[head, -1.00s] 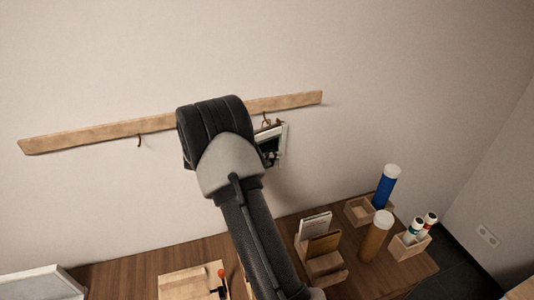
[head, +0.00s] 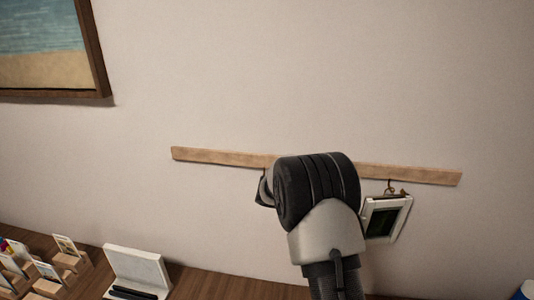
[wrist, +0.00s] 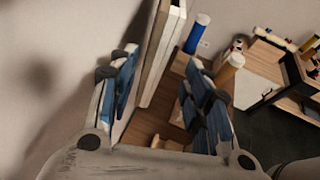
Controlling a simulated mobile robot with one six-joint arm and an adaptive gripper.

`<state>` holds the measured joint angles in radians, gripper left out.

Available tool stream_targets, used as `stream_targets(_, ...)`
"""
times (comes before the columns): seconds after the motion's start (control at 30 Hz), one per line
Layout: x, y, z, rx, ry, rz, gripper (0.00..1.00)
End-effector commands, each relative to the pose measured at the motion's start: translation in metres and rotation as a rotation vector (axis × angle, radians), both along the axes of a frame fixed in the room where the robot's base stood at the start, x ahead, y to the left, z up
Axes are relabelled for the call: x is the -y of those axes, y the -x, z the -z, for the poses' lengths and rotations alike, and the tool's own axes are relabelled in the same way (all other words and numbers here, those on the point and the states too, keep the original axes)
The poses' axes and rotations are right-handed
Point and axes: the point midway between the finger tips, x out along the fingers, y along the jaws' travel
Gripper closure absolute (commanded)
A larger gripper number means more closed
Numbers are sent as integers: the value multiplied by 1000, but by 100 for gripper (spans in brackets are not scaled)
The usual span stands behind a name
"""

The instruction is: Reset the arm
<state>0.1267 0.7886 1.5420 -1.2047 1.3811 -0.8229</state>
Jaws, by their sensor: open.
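My arm's end stands in front of the wooden wall rail in the head view, and it hides my gripper there. In the wrist view my gripper (wrist: 160,98) is open, with blue-padded fingers spread left and right. A small white-framed picture (head: 384,218) hangs from a hook on the wooden rail (head: 415,174), just right of my arm in the head view. In the wrist view a pale frame edge (wrist: 163,55) runs between the lines of the fingers. I cannot tell how close it is to them.
The wooden table (head: 225,284) lies below, with a white stand (head: 138,268) and small wooden card holders (head: 72,262) at left. A large seascape picture (head: 50,45) hangs upper left. The wrist view shows a blue tube (wrist: 197,34) and a tan tube (wrist: 229,70).

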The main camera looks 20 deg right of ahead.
Motion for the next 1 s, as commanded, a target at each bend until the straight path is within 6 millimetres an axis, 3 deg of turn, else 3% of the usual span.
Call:
stream_targets(0.17, -5, 5, -4, 35, -17, 14, 55)
stream_targets(0.37, -35, 37, -19, 228, -124, 104, 55)
stream_targets(0.7, -114, 119, -28, 643, -386, 341, 55)
stream_targets(1.0, -189, 190, -11, 971, -639, 587, 55)
